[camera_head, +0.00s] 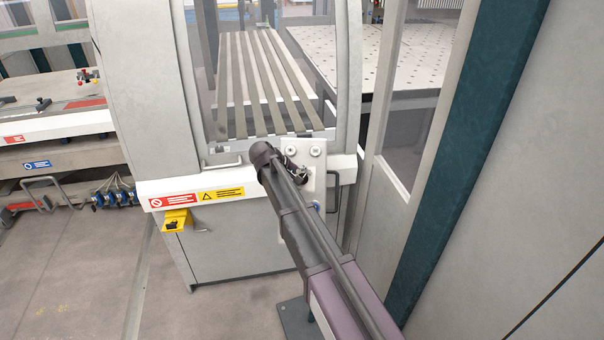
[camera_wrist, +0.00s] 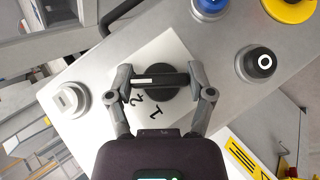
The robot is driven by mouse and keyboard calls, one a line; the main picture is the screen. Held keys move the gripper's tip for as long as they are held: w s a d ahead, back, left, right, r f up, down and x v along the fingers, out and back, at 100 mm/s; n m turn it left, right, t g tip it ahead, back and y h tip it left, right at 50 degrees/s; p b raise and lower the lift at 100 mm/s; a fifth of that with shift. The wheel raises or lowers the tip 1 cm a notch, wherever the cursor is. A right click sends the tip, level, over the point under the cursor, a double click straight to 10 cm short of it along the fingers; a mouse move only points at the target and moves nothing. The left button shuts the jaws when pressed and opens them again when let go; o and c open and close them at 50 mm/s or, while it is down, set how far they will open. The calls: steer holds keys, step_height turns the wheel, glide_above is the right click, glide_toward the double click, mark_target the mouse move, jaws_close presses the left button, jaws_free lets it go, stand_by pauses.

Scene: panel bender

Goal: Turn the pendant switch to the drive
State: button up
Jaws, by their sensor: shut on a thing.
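The pendant switch (camera_wrist: 158,94) is a black rotary knob with a pale line on its bar, on a white plate (camera_wrist: 168,50) marked 1 and 2. In the wrist view my gripper (camera_wrist: 160,82) has one finger at each end of the knob's bar and is shut on it. In the head view my gripper (camera_head: 292,172) is at the light grey pendant panel (camera_head: 318,185), and my arm hides the knob. The marks 1 and 2 show below the knob. Any other marks are hidden or not visible.
A dark handle (camera_head: 334,190) stands right of the panel.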

steer(key=shift+m+g+y+p, duration=0.65)
steer(key=shift+m+y, duration=0.15)
steer(key=shift+m, duration=0.1)
steer(key=shift+s, duration=0.1)
steer(key=o, duration=1.1)
steer(key=shift+f, duration=0.1)
